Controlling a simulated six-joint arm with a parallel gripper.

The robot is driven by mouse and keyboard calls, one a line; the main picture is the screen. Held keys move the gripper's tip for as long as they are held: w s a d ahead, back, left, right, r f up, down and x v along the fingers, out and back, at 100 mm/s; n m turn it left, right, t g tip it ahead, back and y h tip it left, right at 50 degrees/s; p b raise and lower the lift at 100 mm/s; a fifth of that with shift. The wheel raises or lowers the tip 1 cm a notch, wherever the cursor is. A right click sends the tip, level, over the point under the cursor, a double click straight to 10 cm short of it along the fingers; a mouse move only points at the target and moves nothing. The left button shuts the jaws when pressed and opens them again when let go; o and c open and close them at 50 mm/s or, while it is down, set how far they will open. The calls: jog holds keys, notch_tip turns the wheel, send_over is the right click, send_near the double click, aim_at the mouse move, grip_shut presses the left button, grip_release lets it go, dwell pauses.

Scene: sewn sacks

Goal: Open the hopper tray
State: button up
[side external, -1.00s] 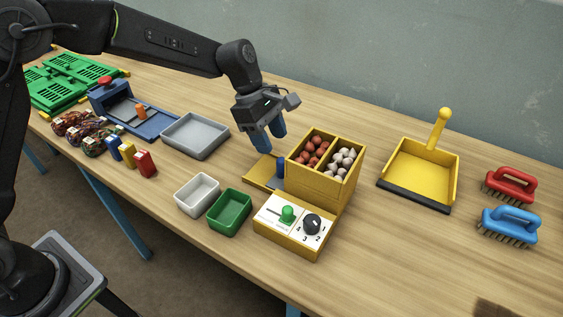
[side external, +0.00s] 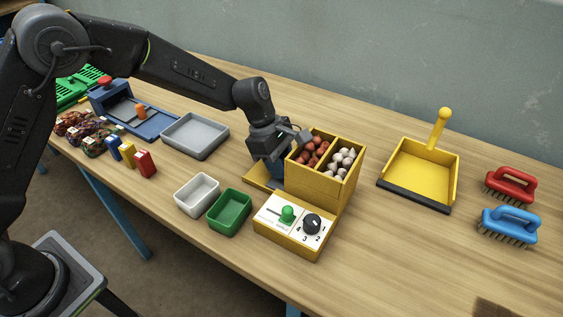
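The yellow hopper (side external: 318,187) stands upright on the table, with two open compartments on top. The left compartment holds reddish bulbs (side external: 308,150) and the right one holds whitish bulbs (side external: 343,160). At its left foot is a flat yellow tray part (side external: 257,180), with a small grey-blue piece (side external: 277,184) close to the hopper wall. My gripper (side external: 272,176) points down over this tray part, close beside the hopper's left wall.
A control box (side external: 294,228) with a green lever and black dial stands in front of the hopper. A white bin (side external: 197,195) and a green bin (side external: 229,213) stand left of it. A grey tray (side external: 195,136) lies behind them. A yellow dustpan (side external: 420,175) lies to the right.

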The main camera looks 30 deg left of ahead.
grip_shut()
jog(key=a, duration=1)
jog(key=shift+a, duration=0.35)
jog(key=shift+o, duration=1.8)
grip_release()
jog(key=shift+r, duration=0.1)
